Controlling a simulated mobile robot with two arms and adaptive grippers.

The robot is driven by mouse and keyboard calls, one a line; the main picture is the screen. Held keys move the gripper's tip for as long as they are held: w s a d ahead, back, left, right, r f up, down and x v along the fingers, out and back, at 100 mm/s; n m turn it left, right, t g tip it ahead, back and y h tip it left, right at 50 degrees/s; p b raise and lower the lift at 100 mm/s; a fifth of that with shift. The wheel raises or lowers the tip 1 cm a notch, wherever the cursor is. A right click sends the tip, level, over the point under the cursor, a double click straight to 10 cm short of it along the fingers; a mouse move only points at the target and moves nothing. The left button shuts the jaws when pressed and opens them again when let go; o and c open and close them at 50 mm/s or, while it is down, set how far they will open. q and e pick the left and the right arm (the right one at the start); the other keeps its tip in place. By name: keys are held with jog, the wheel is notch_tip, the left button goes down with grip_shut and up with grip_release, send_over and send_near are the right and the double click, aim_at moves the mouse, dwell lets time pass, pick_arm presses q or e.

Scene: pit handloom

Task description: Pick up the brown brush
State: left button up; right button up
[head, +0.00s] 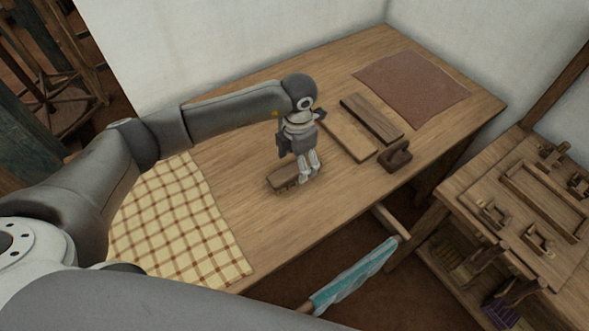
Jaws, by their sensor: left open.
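The brown brush (281,178) lies on the wooden table (255,215), near the middle of its front half. My left gripper (311,176) points down at the brush's right end. Its fingers are open and partly cover that end. I cannot tell whether they touch the brush. My right gripper is not in view.
A yellow checked cloth (180,222) covers the table's left part. Two flat boards, one light (350,137) and one dark (372,117), a small dark brown object (397,156) and a reddish-brown sheet (411,88) lie to the right. A wooden stand (520,215) is at far right.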

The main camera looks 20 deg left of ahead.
aim_at(296, 167)
pick_arm(q)
jog(key=f, duration=0.1)
jog(key=f+p, duration=0.1)
jog(key=f, duration=0.1)
jog(key=shift+a+f, duration=0.2)
jog(key=shift+f, duration=0.4)
jog(key=shift+c, duration=1.7)
jog(key=c, duration=0.5)
jog(key=shift+c, duration=1.5)
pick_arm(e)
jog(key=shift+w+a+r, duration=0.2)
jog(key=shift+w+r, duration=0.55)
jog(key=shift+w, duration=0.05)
pick_arm(q)
jog(key=shift+r, duration=0.15)
